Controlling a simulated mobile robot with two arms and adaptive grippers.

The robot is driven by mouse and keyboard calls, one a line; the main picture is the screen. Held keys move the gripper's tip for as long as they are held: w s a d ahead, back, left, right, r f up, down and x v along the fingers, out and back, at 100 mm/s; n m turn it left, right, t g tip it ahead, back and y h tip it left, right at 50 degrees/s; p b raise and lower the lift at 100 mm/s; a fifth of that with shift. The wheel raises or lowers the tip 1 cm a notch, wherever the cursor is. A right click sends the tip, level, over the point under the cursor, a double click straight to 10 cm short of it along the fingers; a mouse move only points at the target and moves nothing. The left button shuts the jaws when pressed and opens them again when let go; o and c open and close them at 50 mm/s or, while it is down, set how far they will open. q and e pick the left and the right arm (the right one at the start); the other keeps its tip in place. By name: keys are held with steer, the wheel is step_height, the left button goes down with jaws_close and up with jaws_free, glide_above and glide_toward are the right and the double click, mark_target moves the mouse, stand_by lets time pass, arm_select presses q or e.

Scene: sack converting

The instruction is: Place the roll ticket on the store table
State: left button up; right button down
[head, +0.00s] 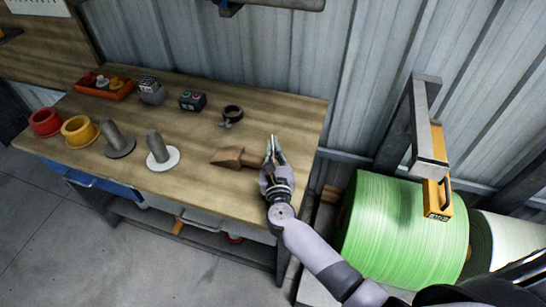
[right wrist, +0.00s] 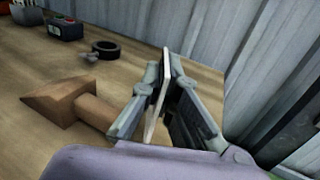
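The store table (head: 215,135) has a brown wooden top with several items on it. My right gripper (head: 273,150) is over its right part, just right of a wooden wedge-headed tool. In the right wrist view, the right gripper (right wrist: 165,95) has its fingers on both sides of a thin white card, which looks like the roll ticket (right wrist: 157,97). The card is on edge and slightly tilted, gripped between the fingers. In the head view it is too small to make out clearly. I cannot tell whether it touches the tabletop. My left gripper is not in view.
The wooden tool (head: 230,157) lies close beside the right gripper. A black ring clamp (head: 232,115), a button box (head: 192,101), grey-handled pieces and colored rings stand farther left. A green roll (head: 405,225) stands right of the table. The tabletop's back right is clear.

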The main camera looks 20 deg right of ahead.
steer(key=shift+f, duration=1.6)
steer(key=shift+f+b, duration=0.15)
steer(key=shift+b, duration=0.25)
steer(key=c, duration=1.8)
jaws_free()
